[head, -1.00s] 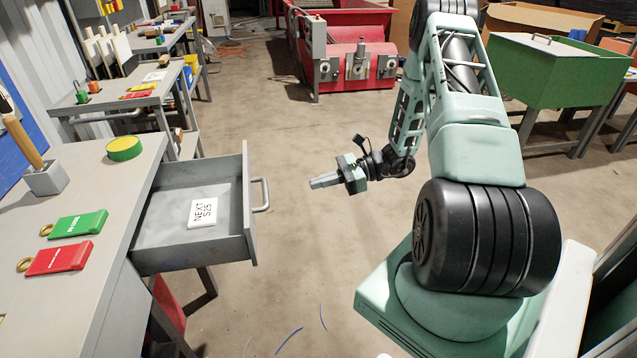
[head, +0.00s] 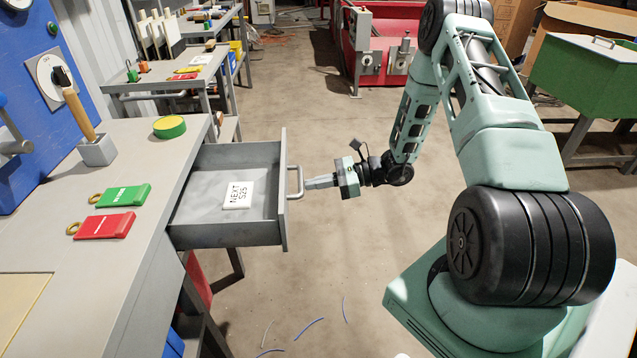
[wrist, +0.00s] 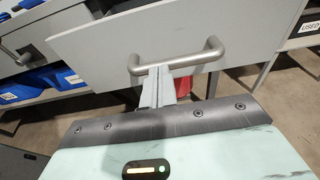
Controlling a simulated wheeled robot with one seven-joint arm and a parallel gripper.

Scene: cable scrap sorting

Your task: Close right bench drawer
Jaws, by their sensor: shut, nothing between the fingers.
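The grey bench drawer (head: 284,215) is pulled out to the right of the bench, and a white card marked "NEXT S25" (head: 238,195) lies in it. Its bar handle (head: 297,182) is on the front panel. My gripper (head: 308,184) is shut and empty, with its fingertips at the handle. In the wrist view the fingers (wrist: 154,88) reach the handle bar (wrist: 178,63) left of its middle, in front of the drawer front (wrist: 160,30). I cannot tell whether they touch it.
The grey bench (head: 135,240) carries a green tag (head: 123,195), a red tag (head: 104,226) and a yellow-green disc (head: 169,127). Thin wire scraps (head: 308,328) lie on the floor. A red machine (head: 375,50) stands farther back.

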